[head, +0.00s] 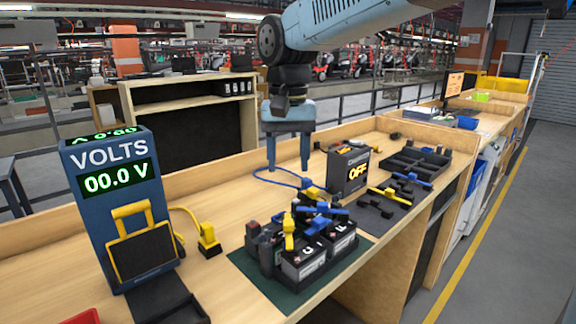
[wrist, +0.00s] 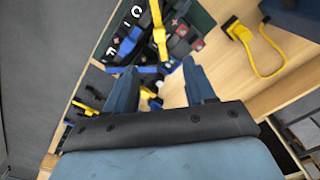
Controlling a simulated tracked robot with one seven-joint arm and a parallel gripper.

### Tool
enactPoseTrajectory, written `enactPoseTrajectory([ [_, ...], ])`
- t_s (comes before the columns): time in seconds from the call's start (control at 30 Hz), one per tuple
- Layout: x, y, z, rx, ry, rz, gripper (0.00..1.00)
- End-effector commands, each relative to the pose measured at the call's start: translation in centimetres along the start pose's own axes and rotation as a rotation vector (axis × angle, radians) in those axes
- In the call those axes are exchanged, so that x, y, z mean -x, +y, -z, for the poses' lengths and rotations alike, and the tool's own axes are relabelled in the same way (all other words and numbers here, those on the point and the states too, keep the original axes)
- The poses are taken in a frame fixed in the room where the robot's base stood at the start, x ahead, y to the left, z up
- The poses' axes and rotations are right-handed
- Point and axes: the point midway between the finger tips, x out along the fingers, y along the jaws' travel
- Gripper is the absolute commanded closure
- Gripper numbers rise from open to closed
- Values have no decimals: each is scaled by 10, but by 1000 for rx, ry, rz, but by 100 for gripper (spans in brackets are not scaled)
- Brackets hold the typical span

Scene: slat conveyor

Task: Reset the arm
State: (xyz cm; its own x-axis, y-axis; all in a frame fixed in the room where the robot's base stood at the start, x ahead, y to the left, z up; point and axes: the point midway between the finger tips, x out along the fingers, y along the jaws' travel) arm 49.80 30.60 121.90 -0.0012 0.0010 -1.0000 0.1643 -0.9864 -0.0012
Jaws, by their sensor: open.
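My gripper (head: 288,150) hangs from my blue arm above the far middle of the bench, its fingers pointing down. It is open and empty, with a gap between the two blue fingers in the wrist view (wrist: 161,85). It touches nothing that I can see. Below and nearer stand black batteries (head: 305,262) on a dark green mat (head: 262,288), with yellow and blue pieces on top. In the wrist view a yellow piece (wrist: 158,35) and a blue piece (wrist: 128,47) lie across the batteries, beyond the fingertips.
A blue meter (head: 115,205) reading 00.0 V stands at left, with a yellow-handled probe (head: 208,240) beside it. A dark box (head: 348,172) marked OFF stands right of the gripper. Yellow and blue tools (head: 390,195) and a black tray (head: 418,163) lie farther right.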

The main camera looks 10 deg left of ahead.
Motion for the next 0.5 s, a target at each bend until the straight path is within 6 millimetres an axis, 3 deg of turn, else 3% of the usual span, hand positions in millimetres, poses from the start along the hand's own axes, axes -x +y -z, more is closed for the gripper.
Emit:
enactPoseTrajectory([
  [0.17, 0, 2, 0, -2, 2, 1, 46],
  [0.27, 2, 16, -2, -10, 17, 6, 46],
  [0.37, 5, 44, -6, -25, 51, 17, 46],
  [0.5, 8, 96, -20, -51, 120, 32, 46],
])
